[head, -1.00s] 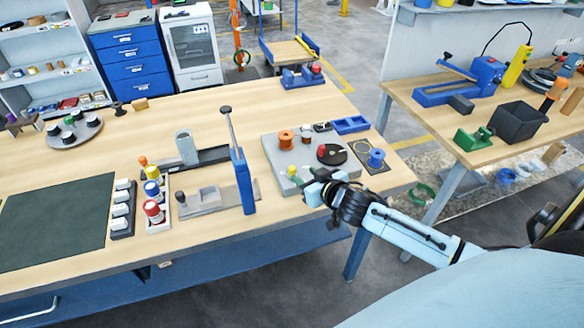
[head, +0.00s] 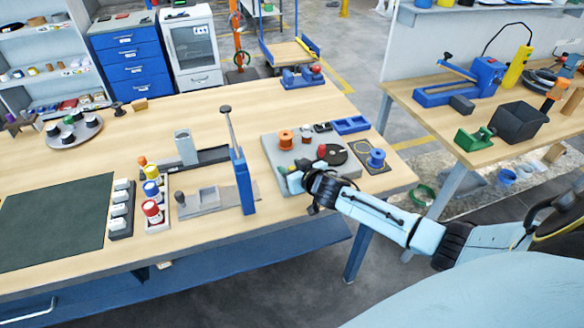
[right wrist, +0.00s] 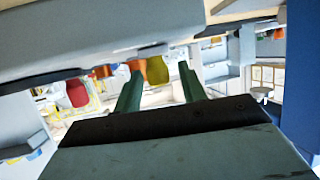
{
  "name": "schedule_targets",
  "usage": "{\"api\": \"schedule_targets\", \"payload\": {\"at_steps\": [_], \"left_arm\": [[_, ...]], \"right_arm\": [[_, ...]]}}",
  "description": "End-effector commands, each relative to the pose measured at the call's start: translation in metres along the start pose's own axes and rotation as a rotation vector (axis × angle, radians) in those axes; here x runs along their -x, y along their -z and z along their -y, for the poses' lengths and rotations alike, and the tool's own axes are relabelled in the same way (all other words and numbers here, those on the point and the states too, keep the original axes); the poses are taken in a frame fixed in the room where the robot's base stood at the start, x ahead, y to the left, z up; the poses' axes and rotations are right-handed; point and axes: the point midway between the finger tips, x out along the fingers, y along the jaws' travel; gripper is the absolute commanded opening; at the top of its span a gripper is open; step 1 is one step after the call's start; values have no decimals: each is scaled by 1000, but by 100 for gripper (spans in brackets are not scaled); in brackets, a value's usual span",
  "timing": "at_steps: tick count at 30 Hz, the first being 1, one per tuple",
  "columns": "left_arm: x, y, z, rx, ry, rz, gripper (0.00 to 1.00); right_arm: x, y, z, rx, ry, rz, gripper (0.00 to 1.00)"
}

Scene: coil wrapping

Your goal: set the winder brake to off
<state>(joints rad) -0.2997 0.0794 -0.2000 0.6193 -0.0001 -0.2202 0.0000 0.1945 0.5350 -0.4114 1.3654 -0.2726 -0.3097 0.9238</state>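The winder is a grey plate (head: 270,146) at the right end of the table, with an orange spool (head: 285,137), a black disc (head: 335,154) and a red knob (head: 321,150). I cannot pick out a labelled brake. My right gripper (head: 287,177) is at the plate's front left corner, where it hides a small yellow-green part. In the right wrist view the green fingers (right wrist: 160,72) stand apart, so it is open. A yellow rounded piece (right wrist: 158,69) shows between the fingertips; I cannot tell whether they touch it. My left gripper is out of view.
A blue upright post with a lever (head: 242,180) stands left of my right gripper. A blue tray (head: 350,125) and a blue spool (head: 376,158) lie at the plate's right. Bottles (head: 153,212) stand further left. The table's front edge is under my right forearm.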

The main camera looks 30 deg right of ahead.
Motion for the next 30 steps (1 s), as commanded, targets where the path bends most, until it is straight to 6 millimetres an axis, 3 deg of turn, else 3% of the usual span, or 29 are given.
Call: {"api": "schedule_targets", "payload": {"at_steps": [1,9,16,24,30], "left_arm": [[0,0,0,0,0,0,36],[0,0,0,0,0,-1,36],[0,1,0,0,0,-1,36],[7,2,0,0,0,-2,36],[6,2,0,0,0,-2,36]], "right_arm": [[0,0,0,0,0,0,34],[0,0,0,0,0,0,0],[1,-1,-2,0,0,1,0],[8,-4,-35,1,-2,3,0],[8,-4,-38,1,-5,3,0]]}}
